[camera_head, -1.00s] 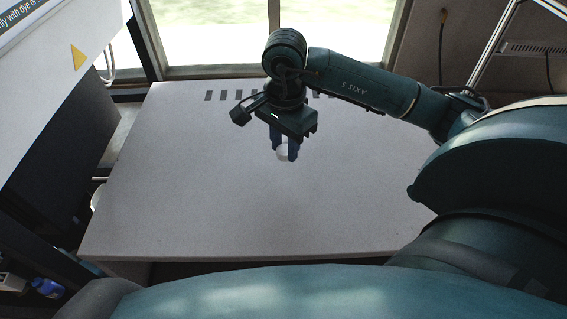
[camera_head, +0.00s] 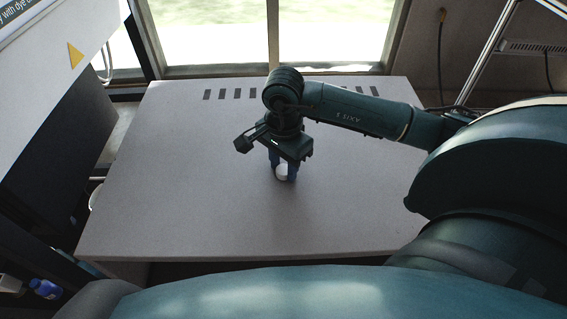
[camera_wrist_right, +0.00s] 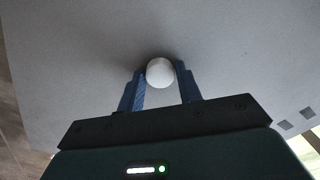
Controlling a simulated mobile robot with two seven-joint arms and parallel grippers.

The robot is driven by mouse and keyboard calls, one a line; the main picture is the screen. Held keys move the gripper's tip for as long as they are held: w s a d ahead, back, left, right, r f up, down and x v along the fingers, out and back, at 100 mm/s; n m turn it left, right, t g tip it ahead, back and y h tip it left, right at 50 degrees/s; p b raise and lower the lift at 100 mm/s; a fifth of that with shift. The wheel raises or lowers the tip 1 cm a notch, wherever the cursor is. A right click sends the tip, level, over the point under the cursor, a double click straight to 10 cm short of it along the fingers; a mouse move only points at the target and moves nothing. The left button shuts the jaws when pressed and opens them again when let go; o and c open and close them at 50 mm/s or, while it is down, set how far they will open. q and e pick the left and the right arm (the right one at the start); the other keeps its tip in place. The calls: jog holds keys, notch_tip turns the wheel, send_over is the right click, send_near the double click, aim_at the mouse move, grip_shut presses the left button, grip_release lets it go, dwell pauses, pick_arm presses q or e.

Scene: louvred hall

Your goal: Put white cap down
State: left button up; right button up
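The white cap (camera_head: 282,170) is a small, round white piece between the blue fingers of my right gripper (camera_head: 283,173), low over the grey table (camera_head: 200,190). In the right wrist view the cap (camera_wrist_right: 160,72) sits between the two fingertips of the right gripper (camera_wrist_right: 161,80), which are closed against its sides. A dark shadow lies on the table close by the cap. I cannot tell whether the cap touches the table.
The table top around the gripper is clear, with dark slots (camera_head: 230,94) along its back edge. A window stands behind it. A white panel with a yellow triangle (camera_head: 75,55) is at the left.

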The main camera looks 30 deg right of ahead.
jog(key=o, duration=0.3)
jog(key=shift+r, duration=0.1)
